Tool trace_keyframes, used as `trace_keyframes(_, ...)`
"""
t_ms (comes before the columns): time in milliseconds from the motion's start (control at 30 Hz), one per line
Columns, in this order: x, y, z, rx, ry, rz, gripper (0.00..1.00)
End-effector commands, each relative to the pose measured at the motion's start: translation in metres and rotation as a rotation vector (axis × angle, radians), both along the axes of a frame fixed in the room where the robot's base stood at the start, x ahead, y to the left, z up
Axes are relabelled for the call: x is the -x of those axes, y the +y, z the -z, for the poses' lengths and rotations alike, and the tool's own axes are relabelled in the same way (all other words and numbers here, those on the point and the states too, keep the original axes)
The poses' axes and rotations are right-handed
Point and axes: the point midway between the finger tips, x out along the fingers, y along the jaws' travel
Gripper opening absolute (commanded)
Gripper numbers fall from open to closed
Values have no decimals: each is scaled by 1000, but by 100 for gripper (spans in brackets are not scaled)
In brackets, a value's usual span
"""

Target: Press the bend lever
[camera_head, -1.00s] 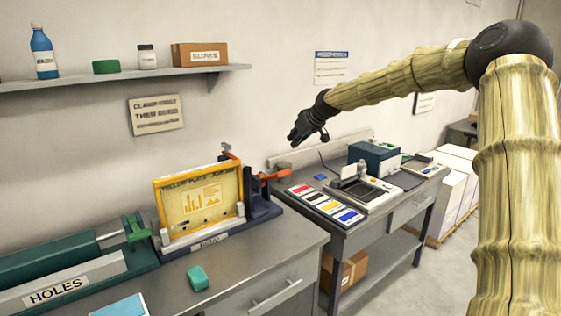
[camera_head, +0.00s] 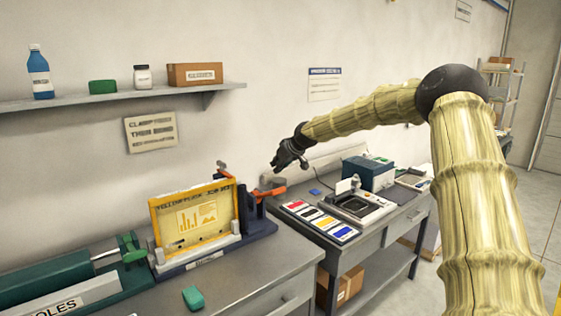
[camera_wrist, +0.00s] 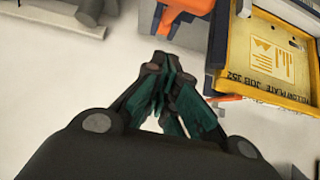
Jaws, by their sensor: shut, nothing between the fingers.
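The bending station (camera_head: 262,226) is a dark blue frame on the grey bench, with a yellow plate (camera_head: 190,240) standing upright in it. An orange lever (camera_head: 268,192) sticks out at its right end. My gripper (camera_head: 277,166) is shut and empty, just above the orange lever in the head view; I cannot tell whether they touch. In the wrist view my gripper (camera_wrist: 170,68) points up the picture. An orange part (camera_wrist: 190,5) lies beyond its tips, and the yellow plate (camera_wrist: 272,60) is to the right. The lever's far end is partly hidden.
A green-ended machine (camera_head: 70,280) stands to the left of the station. A green block (camera_head: 193,298) lies on the bench front. A shelf (camera_head: 120,98) is on the wall.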

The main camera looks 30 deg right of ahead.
Motion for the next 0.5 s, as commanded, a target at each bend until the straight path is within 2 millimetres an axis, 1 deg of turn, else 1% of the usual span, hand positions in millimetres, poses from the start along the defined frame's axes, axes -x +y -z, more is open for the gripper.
trace_keyframes(100, -7, 0, 9, 0, 4, 1, 0)
trace_keyframes(367, -23, 1, 23, -1, 2, 1, 0)
trace_keyframes(400, -23, 1, 25, -1, 2, 1, 0)
trace_keyframes(500, -15, 1, 36, -3, 3, 1, 0)
